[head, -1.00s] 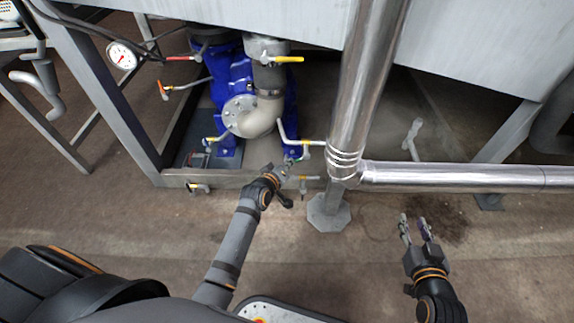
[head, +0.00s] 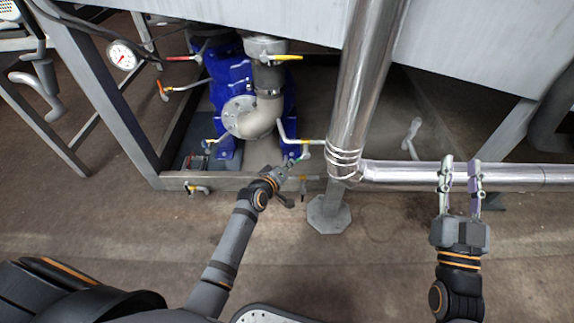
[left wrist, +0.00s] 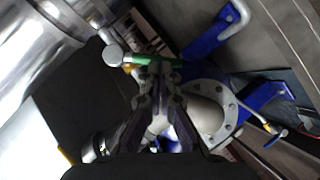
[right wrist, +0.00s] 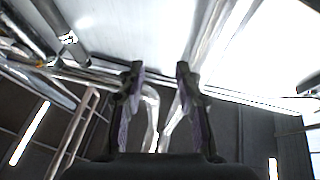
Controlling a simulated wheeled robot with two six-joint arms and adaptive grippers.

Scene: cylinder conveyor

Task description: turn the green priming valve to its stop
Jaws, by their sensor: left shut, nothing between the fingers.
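The green valve handle (left wrist: 150,60) lies across the tips of my left gripper (left wrist: 158,72) in the left wrist view, with a pale round knob at its left end. In the head view only a small green part (head: 292,161) shows beside my left gripper (head: 286,168), below the elbow of the pump. The left fingers are shut with nothing between them, and their tips are at or against the handle; I cannot tell whether they touch. My right gripper (head: 460,165) is open and empty, in front of the horizontal steel pipe in the head view.
A blue pump (head: 230,75) with a grey pipe elbow (head: 262,120) stands behind the frame. Yellow-handled valves (head: 287,57) sit close by. A vertical steel pipe (head: 365,80) and a horizontal one (head: 400,174) bound the right. The floor in front is clear.

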